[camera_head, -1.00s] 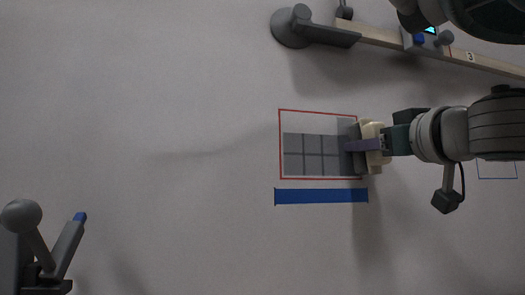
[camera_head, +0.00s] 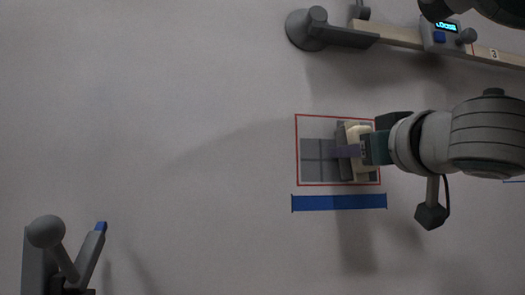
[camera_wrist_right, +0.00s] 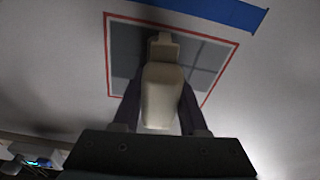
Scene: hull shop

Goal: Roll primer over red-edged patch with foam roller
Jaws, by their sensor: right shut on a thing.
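The red-edged patch (camera_head: 298,150) is a thin red outline on the pale wall in the head view, with darker grey squares inside and a lighter band along its top. My right gripper (camera_head: 347,152) reaches in from the right and is shut on the cream and grey foam roller (camera_head: 358,139). The roller lies over the right half of the patch and hides part of it. In the right wrist view, the cream roller body (camera_wrist_right: 161,98) sits between the dark fingers, with the patch (camera_wrist_right: 123,45) behind it. I cannot tell whether the roller touches the surface. My left gripper is out of view.
A blue strip (camera_head: 338,202) runs just below the patch. A rail (camera_head: 400,36) with a grey round mount (camera_head: 304,30) and a small lit display (camera_head: 446,28) crosses the upper right. A grey fixture with a ball (camera_head: 46,232) stands at lower left. The wall left of the patch is clear.

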